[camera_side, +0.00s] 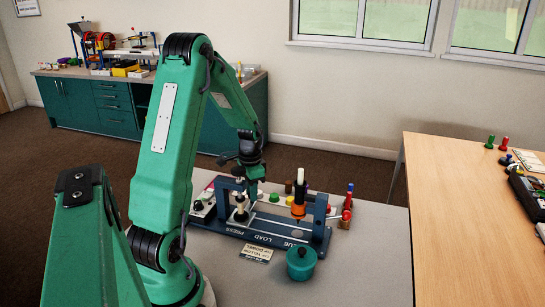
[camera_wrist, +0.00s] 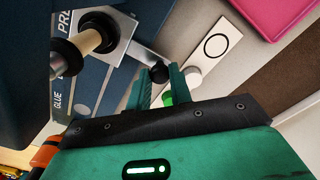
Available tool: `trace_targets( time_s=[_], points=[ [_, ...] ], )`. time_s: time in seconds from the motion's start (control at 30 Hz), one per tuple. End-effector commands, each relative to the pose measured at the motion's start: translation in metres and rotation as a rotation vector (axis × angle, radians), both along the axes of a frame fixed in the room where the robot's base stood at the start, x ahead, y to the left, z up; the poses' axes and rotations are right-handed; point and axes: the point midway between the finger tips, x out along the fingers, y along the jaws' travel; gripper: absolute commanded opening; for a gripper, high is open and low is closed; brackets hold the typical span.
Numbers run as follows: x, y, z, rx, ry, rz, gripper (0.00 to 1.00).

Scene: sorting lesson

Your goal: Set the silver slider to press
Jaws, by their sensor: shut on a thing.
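The silver slider (camera_wrist: 118,24) is a flat plate on the dark blue fixture in the wrist view, with a cream peg (camera_wrist: 88,42) with black collars standing on it. A silver arm runs from it to a black knob (camera_wrist: 158,72). My gripper (camera_wrist: 158,82) is shut on that knob between its green fingertips. The slider lies beside the partly covered PRESS lettering (camera_wrist: 64,18); GLUE lettering is farther down. In the side view, my gripper (camera_side: 251,188) is low behind the blue press frame (camera_side: 223,199), near the PRESS end; the knob is hidden there.
An orange-tipped glue nozzle (camera_side: 298,210) stands at the fixture's right end. A teal pot (camera_side: 301,263) and a small sign (camera_side: 257,254) are in front. Small coloured pieces stand behind and right. The front right of the grey table (camera_side: 362,265) is clear.

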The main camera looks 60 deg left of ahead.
Motion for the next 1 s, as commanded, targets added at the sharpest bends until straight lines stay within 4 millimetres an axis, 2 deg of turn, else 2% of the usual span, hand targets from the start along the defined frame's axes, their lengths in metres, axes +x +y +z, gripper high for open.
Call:
trace_targets(
  time_s=[0.13, 0.17, 0.27, 0.67, 0.87, 1.0],
  points=[
    [-0.003, 0.004, 0.001, 0.002, -0.002, 0.013, 0.0],
    [-0.003, 0.004, 0.001, 0.002, -0.002, 0.013, 0.23],
    [-0.003, 0.004, 0.001, 0.002, -0.002, 0.013, 0.42],
    [-0.002, 0.003, 0.003, 0.001, -0.001, 0.009, 0.43],
    [-0.002, 0.003, 0.017, 0.002, -0.003, 0.009, 0.43],
    [-0.002, 0.003, 0.034, 0.004, -0.004, 0.009, 0.43]
  ],
)
